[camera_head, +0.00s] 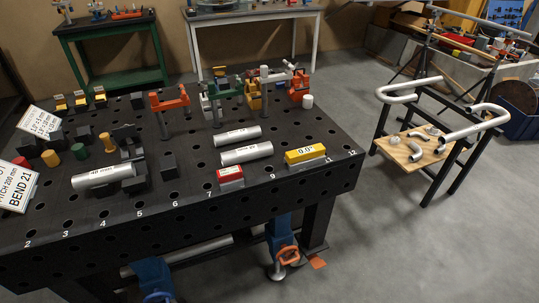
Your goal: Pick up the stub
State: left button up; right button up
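I see no label naming the stub, and cannot tell which piece it is. A short straight silver tube with printed writing (104,176) lies across dark blocks at the left of the black perforated table (200,190). Two more short silver tubes lie on the table's middle: a far one (238,135) and a near one (246,153). A small white cylinder (308,101) stands near the back right edge. Neither of my grippers is in view.
A red block (230,178) and a yellow angle gauge (305,154) sit near the front edge. Red, green and yellow clamps (222,100) stand behind the tubes. Sign cards (16,186) stand at left. A rack with bent tubes (440,115) stands at right, beyond clear floor.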

aim_at(237, 156)
jog(key=z, duration=0.75)
jog(key=i, duration=0.8)
jog(key=u, duration=1.15)
